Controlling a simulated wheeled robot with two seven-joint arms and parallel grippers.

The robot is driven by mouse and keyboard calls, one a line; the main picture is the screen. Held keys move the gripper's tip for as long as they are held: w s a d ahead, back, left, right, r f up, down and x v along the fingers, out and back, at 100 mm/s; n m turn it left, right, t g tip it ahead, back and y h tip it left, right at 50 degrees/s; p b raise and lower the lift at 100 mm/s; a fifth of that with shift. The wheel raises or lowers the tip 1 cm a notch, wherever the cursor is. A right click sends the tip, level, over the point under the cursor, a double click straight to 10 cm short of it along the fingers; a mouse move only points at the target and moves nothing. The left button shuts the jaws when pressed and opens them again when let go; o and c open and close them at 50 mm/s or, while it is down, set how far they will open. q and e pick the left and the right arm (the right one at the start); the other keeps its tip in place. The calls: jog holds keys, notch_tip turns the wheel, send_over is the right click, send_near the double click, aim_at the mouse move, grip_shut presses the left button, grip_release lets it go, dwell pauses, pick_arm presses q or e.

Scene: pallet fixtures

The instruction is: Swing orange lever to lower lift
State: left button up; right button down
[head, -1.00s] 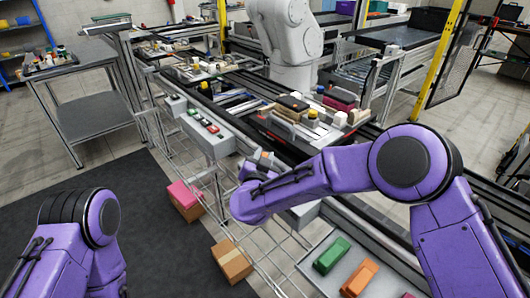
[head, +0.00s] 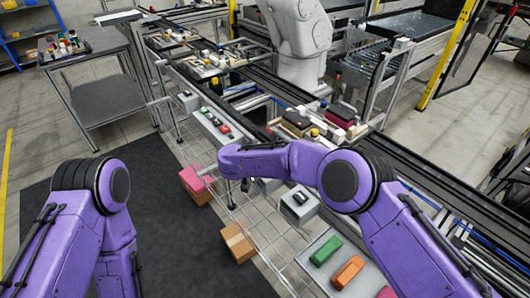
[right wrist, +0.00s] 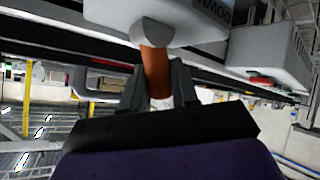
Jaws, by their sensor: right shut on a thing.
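I cannot tell which part is the lift.
A grey control box (head: 213,125) with coloured buttons sits on the line's front edge. A smaller grey box (head: 299,204) is to its right. A green block (head: 326,250) and an orange block (head: 347,272) lie nearby. Cartons (head: 238,243) stand low by the wire fence.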

jog(key=shift+w+a+f+n+g+b, duration=0.2)
jog(key=shift+w+a+n+g+b, duration=0.15)
jog(key=shift+g+b, duration=0.2)
jog(key=shift+h, duration=0.4)
jog(key=shift+w+d+r+n+g, duration=0.1)
jog(key=shift+n+g, duration=0.15)
jog(key=c, duration=1.1)
grip_release()
jog(key=shift+c, duration=0.2)
jog(key=shift+o, duration=1)
